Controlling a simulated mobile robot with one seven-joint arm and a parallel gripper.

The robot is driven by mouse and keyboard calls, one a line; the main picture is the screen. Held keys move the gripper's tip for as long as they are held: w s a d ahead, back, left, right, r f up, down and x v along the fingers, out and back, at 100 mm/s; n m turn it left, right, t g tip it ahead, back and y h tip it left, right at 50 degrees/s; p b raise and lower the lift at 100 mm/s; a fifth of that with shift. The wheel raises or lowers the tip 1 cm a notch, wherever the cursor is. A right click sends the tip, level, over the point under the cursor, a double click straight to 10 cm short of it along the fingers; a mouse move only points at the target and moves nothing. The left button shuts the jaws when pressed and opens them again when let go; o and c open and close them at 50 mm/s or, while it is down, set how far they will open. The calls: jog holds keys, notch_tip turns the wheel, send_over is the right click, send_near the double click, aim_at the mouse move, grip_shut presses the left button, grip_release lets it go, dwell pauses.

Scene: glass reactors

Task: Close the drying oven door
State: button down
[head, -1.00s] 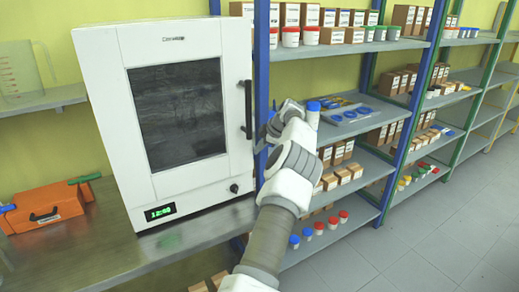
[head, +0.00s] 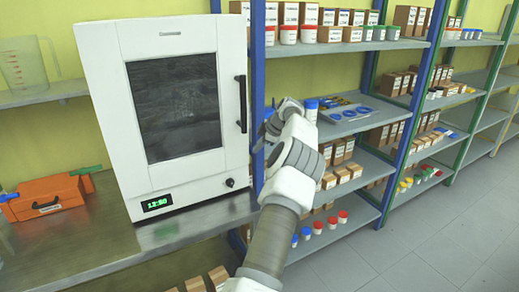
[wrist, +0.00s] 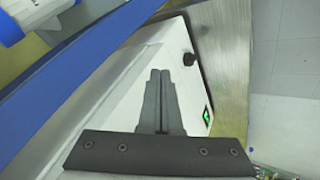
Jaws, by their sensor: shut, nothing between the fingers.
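The drying oven (head: 96,105) is a white cabinet on a metal bench at the left in the head view. Its front door (head: 178,170) has a dark window (head: 176,105) and a black vertical handle (head: 241,104) on the right edge. The door looks flush with the cabinet, though a small gap could not be made out. My gripper (head: 264,142) is just right of the oven, below the handle, partly hidden by my wrist. In the wrist view my gripper (wrist: 159,75) is shut and empty, its fingers in front of the white oven surface (wrist: 118,98).
A blue shelf post (head: 258,80) stands close by the gripper; it crosses the wrist view too. Shelves at the right hold boxes and capped jars (head: 310,34). An orange toolbox (head: 45,195) sits on the bench (head: 90,245). Grey floor (head: 440,240) is open at right.

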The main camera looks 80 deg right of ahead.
jog(key=s+d+v, duration=0.1)
jog(key=v, duration=0.9)
jog(key=shift+d, duration=0.4)
